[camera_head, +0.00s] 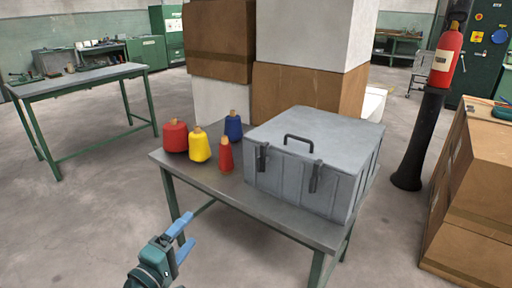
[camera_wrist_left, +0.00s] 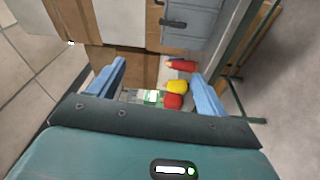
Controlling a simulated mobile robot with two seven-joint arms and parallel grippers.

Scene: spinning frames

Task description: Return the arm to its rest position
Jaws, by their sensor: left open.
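My left gripper (camera_head: 181,238) is at the bottom of the head view, in the air in front of the table and below the level of its top. Its two blue fingers are apart with nothing between them. In the left wrist view the fingers (camera_wrist_left: 158,88) also stand wide apart, with the spools and boxes seen far beyond them. The rest of the left arm is mostly cut off by the lower edge of the head view. My right gripper is in neither view.
A table (camera_head: 212,181) holds a closed grey case (camera_head: 292,190), several spools, including a yellow one (camera_head: 200,148) and a blue one (camera_head: 233,127). Cardboard boxes (camera_head: 290,92) stand behind, more boxes (camera_head: 470,210) at right. Floor (camera_head: 90,220) left of the table is clear.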

